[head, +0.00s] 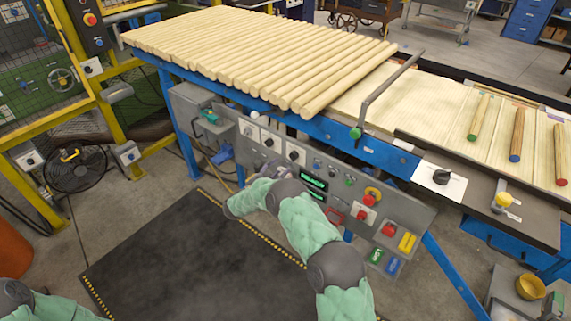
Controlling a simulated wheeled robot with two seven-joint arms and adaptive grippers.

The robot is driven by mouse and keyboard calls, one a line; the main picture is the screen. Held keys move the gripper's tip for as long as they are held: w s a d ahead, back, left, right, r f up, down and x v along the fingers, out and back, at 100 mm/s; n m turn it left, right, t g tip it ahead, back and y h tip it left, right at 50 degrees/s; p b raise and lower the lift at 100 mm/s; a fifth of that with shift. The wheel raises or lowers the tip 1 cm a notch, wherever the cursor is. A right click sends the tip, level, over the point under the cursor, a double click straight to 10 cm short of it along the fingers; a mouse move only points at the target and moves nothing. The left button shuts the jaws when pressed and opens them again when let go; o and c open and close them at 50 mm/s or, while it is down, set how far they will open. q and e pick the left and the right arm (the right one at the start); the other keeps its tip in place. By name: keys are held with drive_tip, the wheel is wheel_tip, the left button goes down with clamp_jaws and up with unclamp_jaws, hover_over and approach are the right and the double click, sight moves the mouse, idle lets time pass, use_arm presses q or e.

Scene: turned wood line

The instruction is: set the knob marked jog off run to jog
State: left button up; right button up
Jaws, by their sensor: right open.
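Another black knob (441,177) is on a white plate on the blue rail to the right. Their markings are too small to read, so I cannot tell which is marked jog off run, nor its setting. My right gripper (269,170) is open, in front of the panel's left part below these knobs, partly hidden by my arm. Only part of my left arm shows at the bottom left; its gripper is out of view.
Pale wooden rods (260,55) lie on the conveyor above the panel. Red buttons (389,230), a yellow plate (407,242) and green displays (314,183) share the panel. A fan (77,168) stands at left. The dark floor mat (170,260) is clear.

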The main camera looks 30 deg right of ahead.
drive_tip(key=shift+v, duration=2.15)
drive_tip(key=shift+f, duration=0.15)
